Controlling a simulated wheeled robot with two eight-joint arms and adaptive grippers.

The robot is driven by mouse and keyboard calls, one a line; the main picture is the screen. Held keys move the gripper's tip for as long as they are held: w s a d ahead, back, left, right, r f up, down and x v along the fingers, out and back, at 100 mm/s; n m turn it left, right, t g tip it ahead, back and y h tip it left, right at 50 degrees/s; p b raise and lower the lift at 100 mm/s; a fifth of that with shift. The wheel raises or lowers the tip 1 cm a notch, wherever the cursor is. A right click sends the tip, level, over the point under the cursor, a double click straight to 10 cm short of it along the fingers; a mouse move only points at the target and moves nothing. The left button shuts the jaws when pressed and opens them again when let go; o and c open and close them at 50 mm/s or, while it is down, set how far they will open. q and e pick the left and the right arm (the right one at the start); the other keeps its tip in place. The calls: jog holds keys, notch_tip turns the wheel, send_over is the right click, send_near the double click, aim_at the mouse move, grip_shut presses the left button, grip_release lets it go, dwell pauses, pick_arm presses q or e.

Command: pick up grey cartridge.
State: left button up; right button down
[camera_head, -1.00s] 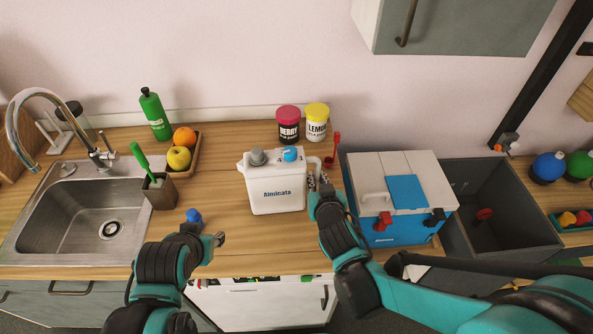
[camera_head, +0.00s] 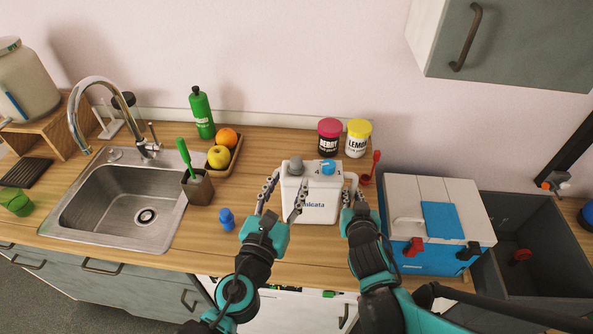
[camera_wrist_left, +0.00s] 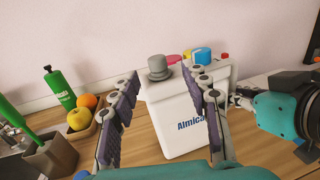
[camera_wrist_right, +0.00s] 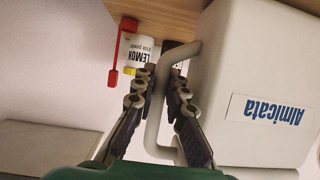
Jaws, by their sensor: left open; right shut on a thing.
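The grey cartridge (camera_head: 296,166) is a short round knob-like piece standing upright on top of the white Almicata machine (camera_head: 322,212), at its left. It also shows in the left wrist view (camera_wrist_left: 158,68). My left gripper (camera_head: 284,195) is open and empty in front of the machine. In the left wrist view its spread fingers (camera_wrist_left: 165,95) lie either side of the cartridge, nearer the camera and apart from it. My right gripper (camera_head: 354,197) is shut on the machine's white side handle (camera_wrist_right: 152,135), which passes between its fingers in the right wrist view.
A blue knob (camera_head: 328,167) sits beside the cartridge. A blue-white cooler box (camera_head: 425,262) stands close right of my right gripper. A small blue bottle (camera_head: 227,219) stands left of my left gripper. Berry (camera_head: 329,137) and lemon (camera_head: 358,138) jars are behind the machine.

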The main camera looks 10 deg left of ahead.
aim_at(297, 166)
pick_arm(q)
jog(key=w, duration=0.2)
jog(key=w+d, duration=0.1)
jog(key=w, duration=0.2)
jog(key=shift+w, duration=0.25)
jog(key=shift+w+d+f, duration=0.1)
jog(key=shift+w+d, duration=0.05)
jog(key=shift+w, duration=0.9)
jog(key=shift+w+d+f, duration=0.1)
jog(key=shift+w, duration=0.95)
jog(key=shift+w+d+f, duration=0.1)
jog(key=shift+w+d, duration=0.05)
jog(key=shift+w, duration=0.9)
grip_shut()
